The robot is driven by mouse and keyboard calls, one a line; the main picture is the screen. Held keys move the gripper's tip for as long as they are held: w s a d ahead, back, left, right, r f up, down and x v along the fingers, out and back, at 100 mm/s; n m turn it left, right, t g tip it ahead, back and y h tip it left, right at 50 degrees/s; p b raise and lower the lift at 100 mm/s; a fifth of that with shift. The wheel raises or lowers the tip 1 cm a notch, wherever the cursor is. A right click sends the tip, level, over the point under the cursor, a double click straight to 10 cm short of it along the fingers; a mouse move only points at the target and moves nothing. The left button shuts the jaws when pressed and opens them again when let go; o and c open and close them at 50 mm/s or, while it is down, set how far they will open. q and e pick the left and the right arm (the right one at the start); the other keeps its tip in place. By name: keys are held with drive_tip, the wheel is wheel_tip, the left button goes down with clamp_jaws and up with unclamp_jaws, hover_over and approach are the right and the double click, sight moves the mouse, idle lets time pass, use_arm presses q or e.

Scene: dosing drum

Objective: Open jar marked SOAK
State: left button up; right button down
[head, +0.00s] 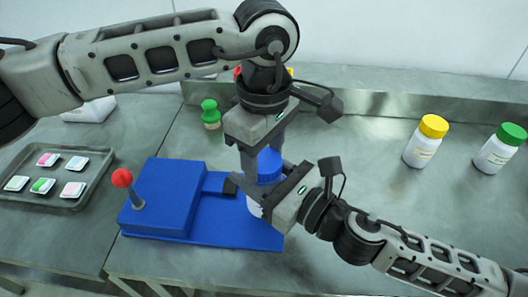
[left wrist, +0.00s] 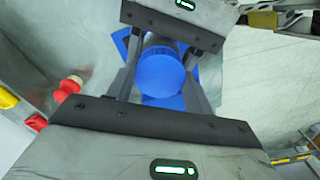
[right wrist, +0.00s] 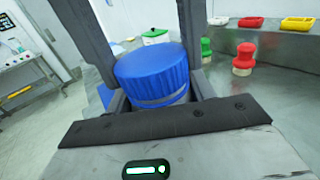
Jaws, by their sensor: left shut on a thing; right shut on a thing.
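A white jar (head: 253,207) with a blue ribbed lid (head: 270,166) stands upright at the blue fixture. Its label is hidden, so I cannot read a marking. My left gripper (head: 262,160) comes down from above and is shut on the blue lid, which also shows between its fingers in the left wrist view (left wrist: 160,72). My right gripper (head: 250,192) comes in from the right, lower down, and is shut on the jar's body. In the right wrist view the lid (right wrist: 153,72) appears seated on the jar.
The blue fixture (head: 215,228) has a lever with a red ball (head: 122,178). A tray (head: 88,196) of coloured packets lies left. Yellow-lidded (head: 425,143) and green-lidded (head: 500,150) jars stand right. A green-knobbed piece (head: 210,113) stands behind; a red one (right wrist: 244,60) is nearby.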

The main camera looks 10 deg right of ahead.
use_arm(q)
drive_tip(key=shift+r, duration=0.2)
idle(0.5)
drive_tip(key=shift+r, duration=0.9)
